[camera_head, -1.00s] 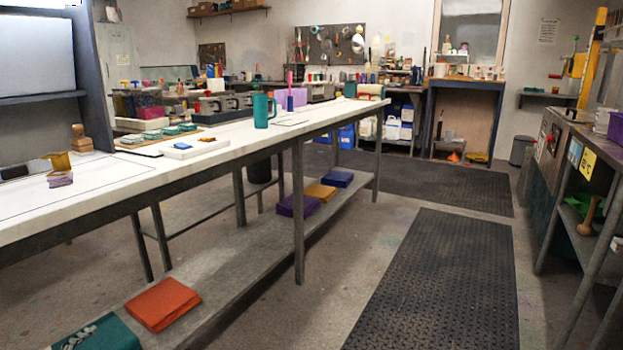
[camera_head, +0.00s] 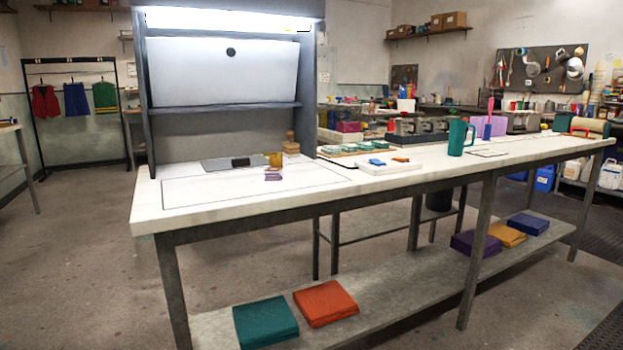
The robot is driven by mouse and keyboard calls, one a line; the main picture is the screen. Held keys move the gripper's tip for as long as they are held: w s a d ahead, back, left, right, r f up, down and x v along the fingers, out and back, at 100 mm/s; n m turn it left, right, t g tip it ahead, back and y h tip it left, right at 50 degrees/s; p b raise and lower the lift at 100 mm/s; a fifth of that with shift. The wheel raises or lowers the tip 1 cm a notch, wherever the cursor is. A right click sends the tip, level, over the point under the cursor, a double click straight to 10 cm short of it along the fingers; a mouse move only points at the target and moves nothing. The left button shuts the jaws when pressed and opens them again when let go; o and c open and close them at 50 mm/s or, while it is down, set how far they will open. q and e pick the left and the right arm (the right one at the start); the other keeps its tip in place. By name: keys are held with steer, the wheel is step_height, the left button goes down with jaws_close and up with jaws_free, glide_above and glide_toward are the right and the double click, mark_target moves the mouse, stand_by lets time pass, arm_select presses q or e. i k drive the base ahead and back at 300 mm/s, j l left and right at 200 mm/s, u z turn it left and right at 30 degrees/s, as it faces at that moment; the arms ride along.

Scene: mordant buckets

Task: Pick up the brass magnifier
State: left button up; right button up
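A small brass-coloured object (camera_head: 274,160), which looks like the brass magnifier, stands near the left end of the long white-topped table (camera_head: 225,207). It is small in the view, so its details are hard to tell. A small purple piece (camera_head: 272,177) lies just in front of it. Neither of my grippers shows in the head view.
A wooden stamp-like piece (camera_head: 290,146) and a dark flat device (camera_head: 238,163) are near the brass object. A grey hood (camera_head: 148,100) rises behind. Folded orange cloth (camera_head: 325,303) and teal cloth (camera_head: 265,323) lie on the lower shelf. The floor at left is clear.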

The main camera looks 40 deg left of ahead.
mark_target(273, 162)
steer(key=u, duration=1.3)
steer(key=i+l, duration=0.2)
steer(key=i, duration=0.15)
steer(key=i+l+z, duration=0.1)
steer(key=i, duration=0.25)
steer(key=i+l, duration=0.25)
steer(key=i, duration=0.15)
